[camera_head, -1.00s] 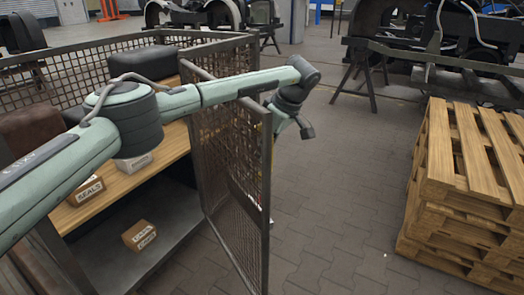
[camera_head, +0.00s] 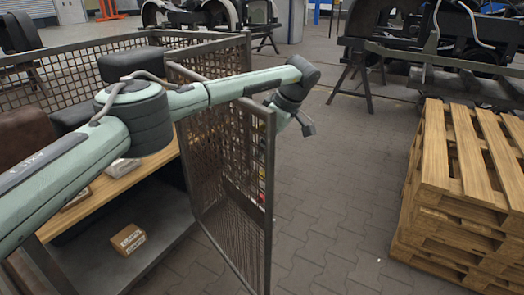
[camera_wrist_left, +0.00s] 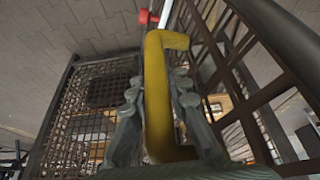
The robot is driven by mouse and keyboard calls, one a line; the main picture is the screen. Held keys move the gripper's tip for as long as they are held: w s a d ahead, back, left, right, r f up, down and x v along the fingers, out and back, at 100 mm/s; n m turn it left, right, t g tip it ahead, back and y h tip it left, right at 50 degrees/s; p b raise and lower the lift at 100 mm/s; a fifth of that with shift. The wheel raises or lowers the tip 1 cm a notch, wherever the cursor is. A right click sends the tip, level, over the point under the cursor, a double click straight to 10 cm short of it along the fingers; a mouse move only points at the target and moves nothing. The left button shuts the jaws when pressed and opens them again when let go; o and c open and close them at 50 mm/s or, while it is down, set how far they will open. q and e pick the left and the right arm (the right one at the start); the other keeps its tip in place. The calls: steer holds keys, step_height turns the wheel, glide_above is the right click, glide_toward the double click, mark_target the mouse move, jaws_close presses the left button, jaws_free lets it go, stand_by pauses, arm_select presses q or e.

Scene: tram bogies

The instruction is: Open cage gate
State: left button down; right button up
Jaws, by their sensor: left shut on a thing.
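The cage gate (camera_head: 232,205) is a brown mesh panel in a metal frame. It stands swung out from the cage, with a gap beside it onto the shelves. My left arm reaches over the gate's top, and its wrist hangs on the far side. In the left wrist view my left gripper (camera_wrist_left: 156,98) is shut on a yellow handle (camera_wrist_left: 155,75), with one finger on each side. In the head view the gate's mesh hides most of the fingers and the handle. My right gripper is in neither view.
The cage (camera_head: 75,62) holds a wooden shelf (camera_head: 105,192) and a grey lower shelf with a small carton (camera_head: 128,238). A stack of wooden pallets (camera_head: 455,190) stands at the right. The paved floor (camera_head: 330,215) between gate and pallets is clear. Bogies on trestles stand behind.

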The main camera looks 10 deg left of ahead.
arm_select(q)
steer(key=c, duration=1.7)
jaws_free()
steer(key=shift+s+d+f, duration=0.1)
steer(key=shift+s+d, duration=0.2)
steer(key=shift+d, duration=0.3)
steer(key=shift+w+a, duration=0.1)
steer(key=shift+a, duration=0.1)
steer(key=v, duration=1.2)
steer(key=shift+d, duration=0.1)
